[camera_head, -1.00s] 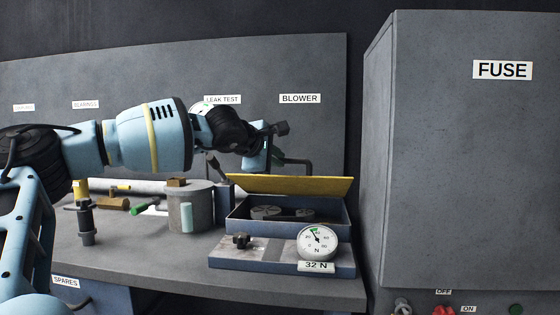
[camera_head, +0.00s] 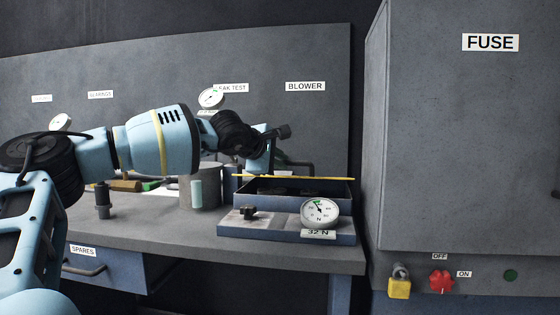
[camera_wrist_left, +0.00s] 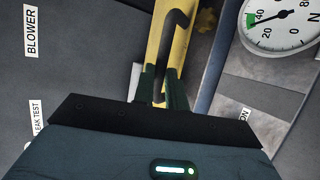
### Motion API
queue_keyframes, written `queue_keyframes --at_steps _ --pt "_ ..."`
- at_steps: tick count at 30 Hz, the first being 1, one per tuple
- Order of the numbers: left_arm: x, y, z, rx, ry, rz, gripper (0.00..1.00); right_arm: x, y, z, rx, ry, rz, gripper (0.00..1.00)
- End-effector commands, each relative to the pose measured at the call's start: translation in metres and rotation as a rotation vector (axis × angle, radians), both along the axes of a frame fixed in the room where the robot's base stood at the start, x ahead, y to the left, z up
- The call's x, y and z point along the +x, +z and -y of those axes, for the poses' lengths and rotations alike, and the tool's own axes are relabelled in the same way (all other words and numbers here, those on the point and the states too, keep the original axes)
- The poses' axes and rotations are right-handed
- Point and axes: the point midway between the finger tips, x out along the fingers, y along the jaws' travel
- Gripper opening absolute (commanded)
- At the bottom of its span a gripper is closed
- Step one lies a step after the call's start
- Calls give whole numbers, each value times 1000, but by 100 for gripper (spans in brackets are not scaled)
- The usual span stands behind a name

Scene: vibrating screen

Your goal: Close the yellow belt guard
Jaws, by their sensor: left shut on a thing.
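The yellow belt guard (camera_head: 325,178) shows almost edge-on and nearly level in the head view, over the open-topped blue-grey box (camera_head: 345,202). A dark gap shows below its front edge. In the left wrist view the guard is a yellow strip (camera_wrist_left: 181,60) with a dark bent handle (camera_wrist_left: 167,55) on it. My left gripper (camera_head: 274,160) is at the guard's handle; in the left wrist view its green fingers (camera_wrist_left: 160,82) are shut on the handle. The gripper hides part of the guard. My right gripper is out of view.
A round gauge (camera_head: 319,212) and a black knob (camera_head: 247,212) sit on the base in front of the box. A grey cylinder (camera_head: 200,188) stands to the left. The large FUSE cabinet (camera_head: 460,140) bounds the right, with a yellow padlock (camera_head: 399,285) below.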

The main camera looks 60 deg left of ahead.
Motion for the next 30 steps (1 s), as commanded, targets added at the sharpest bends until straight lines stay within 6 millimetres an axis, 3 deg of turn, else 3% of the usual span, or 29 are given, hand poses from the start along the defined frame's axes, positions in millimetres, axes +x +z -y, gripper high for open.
queue_keyframes --at_steps 10,11,16,30 --pt "0 -1 0 -2 0 -1 0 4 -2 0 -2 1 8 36" --pt "0 -1 0 -2 0 -1 15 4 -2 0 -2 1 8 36" --pt "0 -1 0 -1 0 0 35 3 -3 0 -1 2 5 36" --pt "-8 6 5 1 -1 3 35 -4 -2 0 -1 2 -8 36"
